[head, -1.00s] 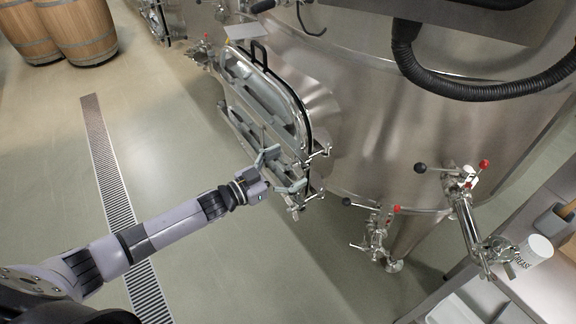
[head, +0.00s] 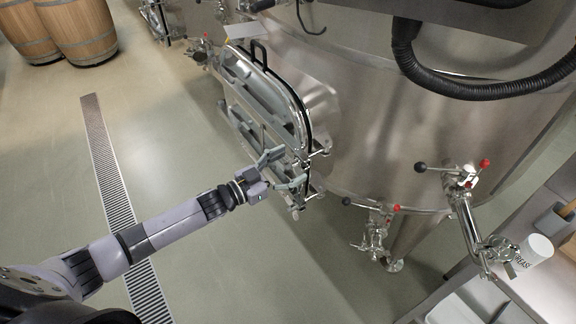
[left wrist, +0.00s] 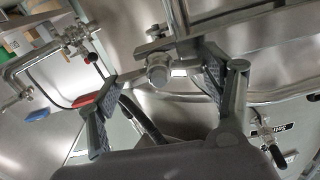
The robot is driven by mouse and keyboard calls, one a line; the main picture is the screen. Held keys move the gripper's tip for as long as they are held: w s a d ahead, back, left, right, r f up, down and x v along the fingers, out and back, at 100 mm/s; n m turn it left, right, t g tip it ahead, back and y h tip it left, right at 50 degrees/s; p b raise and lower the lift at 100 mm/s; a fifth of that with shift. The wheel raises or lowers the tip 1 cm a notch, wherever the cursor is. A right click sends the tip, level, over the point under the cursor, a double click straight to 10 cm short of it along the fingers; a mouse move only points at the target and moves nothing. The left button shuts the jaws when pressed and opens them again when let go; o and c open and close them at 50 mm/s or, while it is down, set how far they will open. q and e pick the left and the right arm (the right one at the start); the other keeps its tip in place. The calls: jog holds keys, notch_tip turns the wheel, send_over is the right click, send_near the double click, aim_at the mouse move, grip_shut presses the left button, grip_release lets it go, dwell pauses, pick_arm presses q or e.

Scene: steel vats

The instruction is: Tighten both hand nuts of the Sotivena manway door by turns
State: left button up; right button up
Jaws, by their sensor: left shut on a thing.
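The manway door (head: 262,98) is a ribbed steel panel with a dark-edged rim and a black handle on the side of the steel vat. My left gripper (head: 279,171) is at the door's lower right edge, shut on a hand nut. The nut is mostly hidden by the fingers in the head view. In the left wrist view my left gripper (left wrist: 165,80) has its two padded fingers either side of a round metal nut end (left wrist: 158,74), below a steel bar. I cannot make out the other hand nut clearly. My right gripper is not in view.
A pipe with red- and black-knobbed valves (head: 465,205) stands right of the door. A black hose (head: 450,90) crosses the vat above. A grease tub (head: 537,250) is at the right. A floor drain (head: 115,190) and open floor lie left; barrels (head: 80,30) stand beyond.

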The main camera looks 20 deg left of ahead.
pick_arm(q)
jog(key=m+b, duration=0.1)
jog(key=m, duration=0.3)
jog(key=shift+d+f+m+b, duration=0.1)
jog(key=shift+f+m+b, duration=0.05)
jog(key=shift+m+b, duration=0.5)
jog(key=shift+m, duration=0.85)
jog(key=o, duration=1.2)
jog(key=shift+c, duration=0.2)
jog(key=shift+s, duration=0.1)
jog(key=shift+s+a, duration=0.2)
jog(key=v, duration=1.1)
jog(key=shift+s, duration=0.15)
